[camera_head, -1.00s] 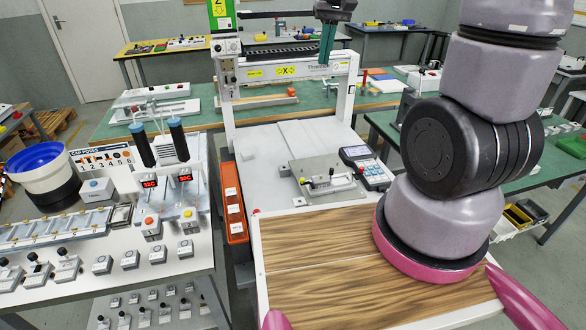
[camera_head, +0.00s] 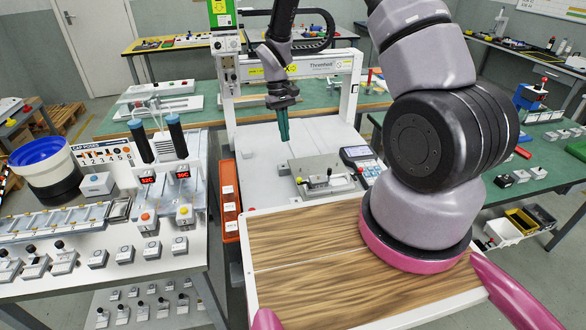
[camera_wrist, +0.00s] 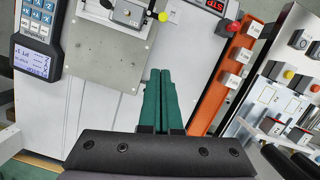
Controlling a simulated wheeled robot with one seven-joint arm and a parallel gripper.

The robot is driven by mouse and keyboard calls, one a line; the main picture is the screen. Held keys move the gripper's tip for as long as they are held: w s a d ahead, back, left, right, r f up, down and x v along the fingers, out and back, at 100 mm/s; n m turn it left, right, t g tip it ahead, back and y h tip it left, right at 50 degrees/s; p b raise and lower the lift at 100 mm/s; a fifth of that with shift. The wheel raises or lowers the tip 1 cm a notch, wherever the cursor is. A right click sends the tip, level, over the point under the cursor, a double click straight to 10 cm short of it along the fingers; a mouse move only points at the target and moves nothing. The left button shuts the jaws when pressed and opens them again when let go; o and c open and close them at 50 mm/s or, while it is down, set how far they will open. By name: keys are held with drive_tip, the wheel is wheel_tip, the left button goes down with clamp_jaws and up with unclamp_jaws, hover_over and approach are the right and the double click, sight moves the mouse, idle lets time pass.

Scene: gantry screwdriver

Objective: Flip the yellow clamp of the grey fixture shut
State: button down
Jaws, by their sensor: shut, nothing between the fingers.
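The grey fixture (camera_head: 318,172) is a flat plate on the white bed of the gantry, with a small metal clamp (camera_head: 318,184) on it. The fixture plate also shows in the wrist view (camera_wrist: 108,55), where a small yellow tip (camera_wrist: 163,16) sits at the top edge of the picture by the clamp parts. I cannot tell the clamp's position clearly. My gripper (camera_head: 286,142), with green fingers, is above the bed, left of the clamp in the head view. In the wrist view its fingertips (camera_wrist: 159,72) are together and empty, beside the plate's edge.
A keypad device (camera_head: 362,163) lies right of the fixture. The gantry frame (camera_head: 300,68) stands behind. A wooden board (camera_head: 330,250) is in front. The white bed left of the fixture is clear.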

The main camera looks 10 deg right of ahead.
sight(304, 183)
idle(0.3)
drive_tip(key=s+d+f, duration=0.1)
drive_tip(key=s+f, duration=0.5)
drive_tip(key=f, duration=0.3)
drive_tip(key=shift+d+f, duration=0.3)
drive_tip(key=shift+d, duration=0.05)
